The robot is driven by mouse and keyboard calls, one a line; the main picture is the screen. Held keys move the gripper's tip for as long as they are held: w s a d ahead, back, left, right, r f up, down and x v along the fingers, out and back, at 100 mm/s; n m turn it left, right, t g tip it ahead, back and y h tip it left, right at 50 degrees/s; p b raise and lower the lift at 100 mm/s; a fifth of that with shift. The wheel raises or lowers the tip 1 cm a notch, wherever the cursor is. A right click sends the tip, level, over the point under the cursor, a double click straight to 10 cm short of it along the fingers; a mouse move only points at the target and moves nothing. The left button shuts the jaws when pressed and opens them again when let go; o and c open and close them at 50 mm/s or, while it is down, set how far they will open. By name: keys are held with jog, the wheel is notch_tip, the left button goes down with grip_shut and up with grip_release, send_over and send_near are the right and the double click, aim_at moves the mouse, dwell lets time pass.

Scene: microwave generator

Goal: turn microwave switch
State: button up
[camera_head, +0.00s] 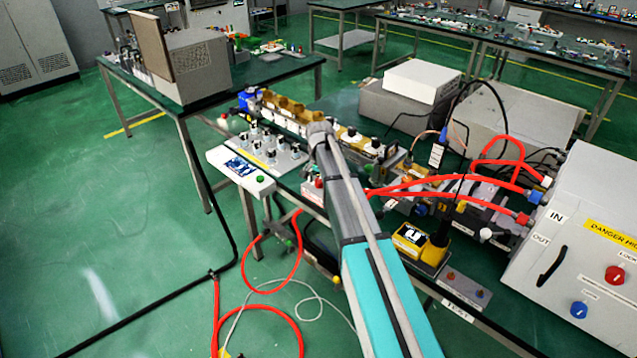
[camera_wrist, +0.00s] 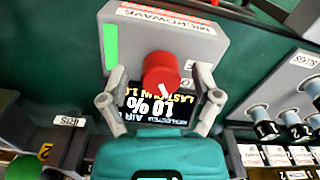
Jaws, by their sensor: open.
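In the wrist view, the red microwave knob (camera_wrist: 161,72) with a white pointer mark stands out from a grey panel (camera_wrist: 195,42) labelled MICROWAVE. A dark display (camera_wrist: 150,105) below it shows upside-down text that includes "10 %". My gripper (camera_wrist: 158,84) is open, one grey finger on each side of the knob as seen from the wrist. There is a visible gap on both sides; whether the tips reach knob depth I cannot tell. In the head view my arm extends over the bench, and the gripper's fingers cannot be made out.
A green strip (camera_wrist: 110,47) is on the panel's left. Black-capped switches (camera_wrist: 290,125) stand at the right, and an IRIS-labelled unit (camera_wrist: 68,122) at the left. In the head view, red cables (camera_head: 450,180) cross the crowded bench towards a white high-voltage cabinet (camera_head: 590,250).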

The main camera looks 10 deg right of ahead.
jog(key=c, duration=1.1)
jog(key=shift+a, duration=0.15)
grip_shut()
